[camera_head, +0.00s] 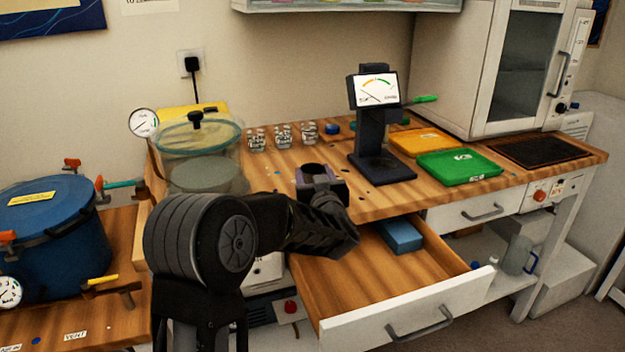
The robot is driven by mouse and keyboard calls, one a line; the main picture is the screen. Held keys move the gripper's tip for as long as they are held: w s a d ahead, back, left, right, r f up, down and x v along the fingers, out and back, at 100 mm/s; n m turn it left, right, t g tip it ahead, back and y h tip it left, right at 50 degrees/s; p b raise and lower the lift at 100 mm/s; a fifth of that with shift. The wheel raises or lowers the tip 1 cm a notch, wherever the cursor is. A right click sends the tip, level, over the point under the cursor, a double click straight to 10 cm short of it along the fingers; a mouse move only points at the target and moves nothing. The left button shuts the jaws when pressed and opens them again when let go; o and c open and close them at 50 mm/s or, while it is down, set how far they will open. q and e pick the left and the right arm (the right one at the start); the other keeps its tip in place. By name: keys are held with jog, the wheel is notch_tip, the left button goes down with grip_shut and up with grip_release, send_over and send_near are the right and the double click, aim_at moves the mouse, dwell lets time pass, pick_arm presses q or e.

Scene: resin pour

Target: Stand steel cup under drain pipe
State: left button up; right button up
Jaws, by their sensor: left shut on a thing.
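My left gripper (321,183) is over the workbench near its front edge, beyond the open drawer. It is shut on a small dark round thing with an open top (315,170), which looks like the steel cup. My gripper and wrist hide most of its side and its base, so I cannot tell whether it touches the bench. I cannot make out a drain pipe. A blue pot (50,232) with clamps and gauges stands on the lower bench at the left. My right gripper is not in view.
A clear lidded chamber (200,150) stands behind my left arm. Several small glasses (283,136) are at the back. A dark dial stand (372,135), orange tray (425,141) and green tray (460,166) are to the right. The open drawer (410,315) holds a blue box (401,237).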

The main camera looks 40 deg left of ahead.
pick_arm(q)
jog(key=shift+c, duration=1.2)
notch_tip(320, 180, up, 10)
jog(key=p, duration=0.2)
